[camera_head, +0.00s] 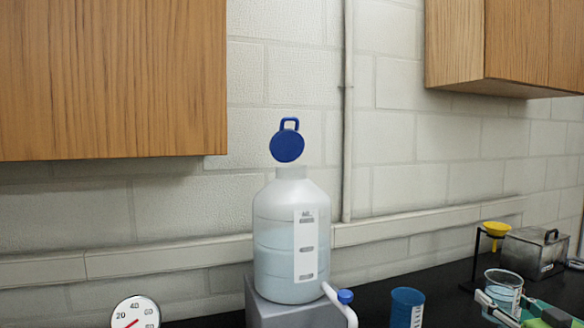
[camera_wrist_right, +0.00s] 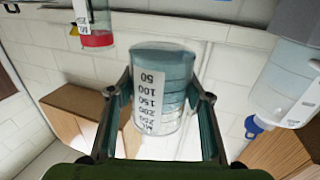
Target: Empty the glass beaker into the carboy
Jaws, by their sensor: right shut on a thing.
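The carboy (camera_head: 272,238) stands upright on a grey block (camera_head: 262,310), with pale liquid inside and a white scale label. Its blue cap (camera_head: 287,146) is swung up above the neck, so the mouth looks open. In the head view the glass beaker (camera_head: 504,281) is at the lower right, well to the right of the carboy and lower than its mouth. My right gripper (camera_head: 506,306) is shut around the beaker's sides. In the right wrist view the beaker (camera_wrist_right: 160,85) sits between the fingers, with bluish liquid inside and a printed scale. My left gripper is not in view.
A blue cup (camera_head: 406,306) stands between carboy and beaker. The carboy's blue-handled spigot (camera_head: 345,296) sticks out right. A yellow funnel (camera_head: 496,229) on a stand and a metal box (camera_head: 535,252) are behind the beaker. A dial gauge (camera_head: 136,312) is lower left. Wooden cabinets (camera_head: 110,80) hang above.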

